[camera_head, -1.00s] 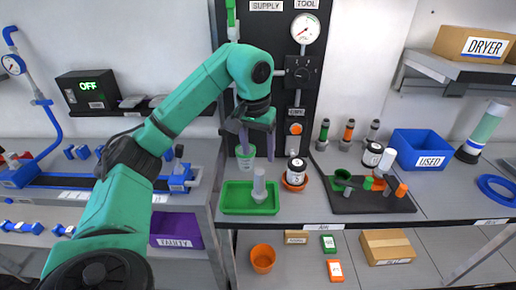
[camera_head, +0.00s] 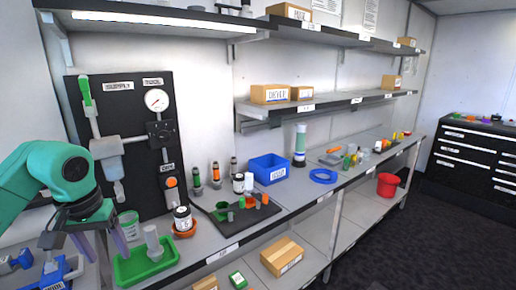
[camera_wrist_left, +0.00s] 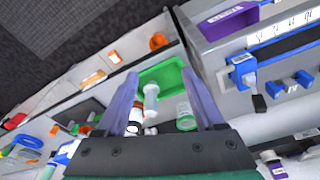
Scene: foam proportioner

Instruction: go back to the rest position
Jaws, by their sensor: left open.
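My left gripper (camera_head: 84,243) is at the lower left of the head view, over the near left part of the bench beside the green tray (camera_head: 133,272). It is open with nothing between its fingers. In the left wrist view its two purple fingers (camera_wrist_left: 165,100) stand apart, with the green tray (camera_wrist_left: 172,72) and a grey-white cylinder (camera_wrist_left: 151,98) seen between them, farther off. The cylinder stands in the tray in the head view (camera_head: 153,243). My right gripper is in neither view.
A black panel (camera_head: 140,185) with a gauge stands behind the tray. A blue bin (camera_head: 268,170), a dark mat (camera_head: 250,217) with small parts, and a blue ring (camera_head: 323,176) lie to the right. Shelves with boxes hang above. Dark floor (camera_head: 440,240) is clear at right.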

